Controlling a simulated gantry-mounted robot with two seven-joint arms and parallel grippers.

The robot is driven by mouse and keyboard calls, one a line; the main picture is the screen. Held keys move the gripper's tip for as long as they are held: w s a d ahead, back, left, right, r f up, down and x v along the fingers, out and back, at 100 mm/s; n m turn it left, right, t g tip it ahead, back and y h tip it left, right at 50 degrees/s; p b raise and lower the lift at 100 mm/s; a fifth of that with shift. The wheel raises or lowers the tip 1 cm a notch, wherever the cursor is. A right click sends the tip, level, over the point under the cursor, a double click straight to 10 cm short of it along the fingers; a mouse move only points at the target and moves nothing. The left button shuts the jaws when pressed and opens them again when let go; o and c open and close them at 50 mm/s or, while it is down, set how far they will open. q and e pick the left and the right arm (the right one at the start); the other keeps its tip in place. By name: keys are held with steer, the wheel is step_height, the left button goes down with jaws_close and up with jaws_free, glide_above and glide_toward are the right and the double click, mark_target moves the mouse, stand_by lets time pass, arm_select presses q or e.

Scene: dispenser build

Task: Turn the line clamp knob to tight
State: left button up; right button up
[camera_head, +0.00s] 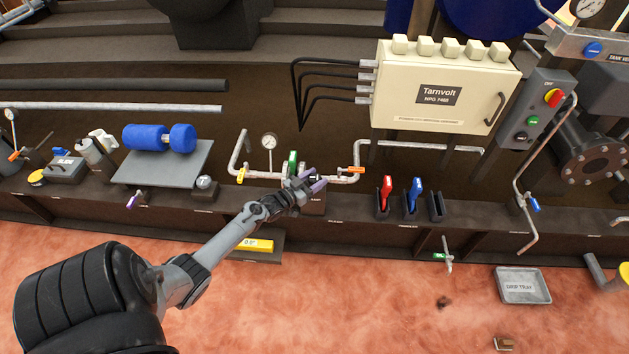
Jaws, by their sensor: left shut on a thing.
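My left gripper (308,187) reaches in from the lower left to the pipe run at the middle of the bench. It is shut on a small purple part (319,184), which I take for the line clamp knob. The fingers and wrist hide much of it, so its turn position cannot be read. The part sits at a dark block (315,203) with a small label. A green handle (292,162) stands upright just behind the gripper. My right gripper is not in view.
A pressure gauge (269,141), a yellow valve handle (241,175) and an orange one (355,169) are close by on the pipe. Red (386,190) and blue (415,192) handled tools stand in holders to the right. A cream Tarnvolt box (440,90) is behind them.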

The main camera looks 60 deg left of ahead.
arm_select(q)
steer(key=m+h+b, duration=0.1)
steer(key=h, duration=0.1)
steer(key=m+h+b, duration=0.2)
steer(key=shift+a+f+h, duration=0.1)
steer(key=shift+f+h, duration=0.05)
steer(key=shift+h, duration=0.25)
steer(key=shift+r+m+h+b, duration=0.2)
steer(key=shift+m+h+b, duration=0.55)
steer(key=shift+h, duration=0.35)
steer(key=o, duration=0.8)
steer(key=shift+w, duration=0.1)
steer(key=shift+o, duration=0.7)
steer(key=shift+w, duration=0.1)
